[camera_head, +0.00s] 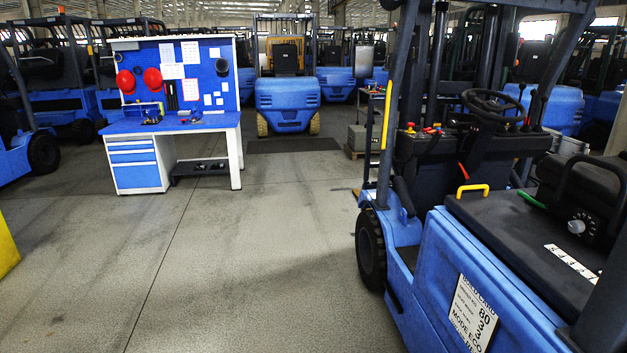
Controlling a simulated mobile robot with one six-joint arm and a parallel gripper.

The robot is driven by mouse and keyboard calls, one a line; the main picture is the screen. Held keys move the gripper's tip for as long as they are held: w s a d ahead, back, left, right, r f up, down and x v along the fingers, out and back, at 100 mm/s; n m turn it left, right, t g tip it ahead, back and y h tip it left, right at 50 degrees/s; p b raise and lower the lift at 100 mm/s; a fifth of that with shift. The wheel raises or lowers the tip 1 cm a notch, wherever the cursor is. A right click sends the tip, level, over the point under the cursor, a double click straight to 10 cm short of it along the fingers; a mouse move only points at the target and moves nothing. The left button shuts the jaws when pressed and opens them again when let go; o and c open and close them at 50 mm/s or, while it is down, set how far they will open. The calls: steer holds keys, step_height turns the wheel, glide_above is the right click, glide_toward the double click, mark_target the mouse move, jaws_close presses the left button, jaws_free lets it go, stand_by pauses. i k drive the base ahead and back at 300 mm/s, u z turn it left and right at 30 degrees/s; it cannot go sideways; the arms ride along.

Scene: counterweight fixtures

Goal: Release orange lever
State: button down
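A blue forklift (470,270) fills the right side of the view. An orange-yellow handle (472,188), the likeliest match for the orange lever, stands on the front edge of its dark top cover. A green lever (531,200) lies to its right, near a black panel with a round dial (577,226). Small red and orange knobs (411,128) sit on the console left of the steering wheel (492,106). Whether the orange handle is latched cannot be told. My gripper is not in view.
A blue workbench (170,126) with a pegboard and drawers stands at the back left. More blue forklifts (287,95) are parked behind. A yellow object (7,246) shows at the left edge. The concrete floor (240,260) between bench and forklift is clear.

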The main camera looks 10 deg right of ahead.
mark_target(457, 162)
steer(key=z, duration=0.1)
steer(key=i, duration=2.2)
steer(key=z, duration=0.3)
